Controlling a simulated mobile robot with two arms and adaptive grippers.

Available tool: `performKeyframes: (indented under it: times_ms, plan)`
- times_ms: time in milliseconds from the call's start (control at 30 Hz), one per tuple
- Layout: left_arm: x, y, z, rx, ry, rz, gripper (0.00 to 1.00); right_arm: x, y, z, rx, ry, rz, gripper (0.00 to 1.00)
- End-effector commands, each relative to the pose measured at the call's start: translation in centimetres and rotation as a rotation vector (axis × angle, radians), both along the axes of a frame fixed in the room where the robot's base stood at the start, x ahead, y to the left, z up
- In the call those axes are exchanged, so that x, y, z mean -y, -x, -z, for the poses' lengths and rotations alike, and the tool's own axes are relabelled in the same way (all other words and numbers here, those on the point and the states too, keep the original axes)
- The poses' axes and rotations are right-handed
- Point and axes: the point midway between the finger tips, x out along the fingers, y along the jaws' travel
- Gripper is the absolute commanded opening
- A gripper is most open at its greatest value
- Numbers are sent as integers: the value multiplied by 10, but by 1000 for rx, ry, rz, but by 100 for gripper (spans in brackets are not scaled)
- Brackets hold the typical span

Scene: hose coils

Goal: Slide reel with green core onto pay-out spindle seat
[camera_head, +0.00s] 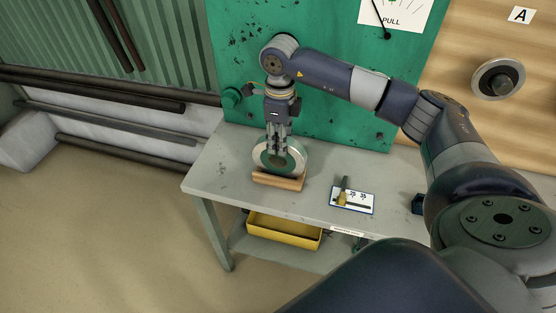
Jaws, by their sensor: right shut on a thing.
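The reel with the green core (298,160) stands upright on its edge in a wooden cradle (277,181) on the grey table. Its pale rim shows around a green centre. My right gripper (277,153) points straight down over the reel and is shut on it, its fingers covering part of the face. A round metal seat with a dark hub (498,79) sticks out of the wood-panelled wall at the right, below a sign marked A. It looks like a spindle seat and is empty. My left gripper is out of view.
A card with a small tool (352,197) lies on the table (225,172) right of the cradle. A small dark block (417,204) is near the table's right side. A yellow bin (284,232) sits on the lower shelf. A green panel (330,115) stands behind.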

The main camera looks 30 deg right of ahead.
Motion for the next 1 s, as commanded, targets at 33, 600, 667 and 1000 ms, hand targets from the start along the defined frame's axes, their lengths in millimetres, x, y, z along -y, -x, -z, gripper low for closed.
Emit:
performKeyframes:
  times_ms: [33,600,667,1000]
  plan:
    - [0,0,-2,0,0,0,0,0,-2,-5,7,-2,0,0]
    - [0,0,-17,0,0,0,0,0,-1,-29,7,-2,0,0]
    - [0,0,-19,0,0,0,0,0,-1,-31,7,-2,0,0]
    - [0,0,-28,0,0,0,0,0,-2,-46,7,-2,0,0]
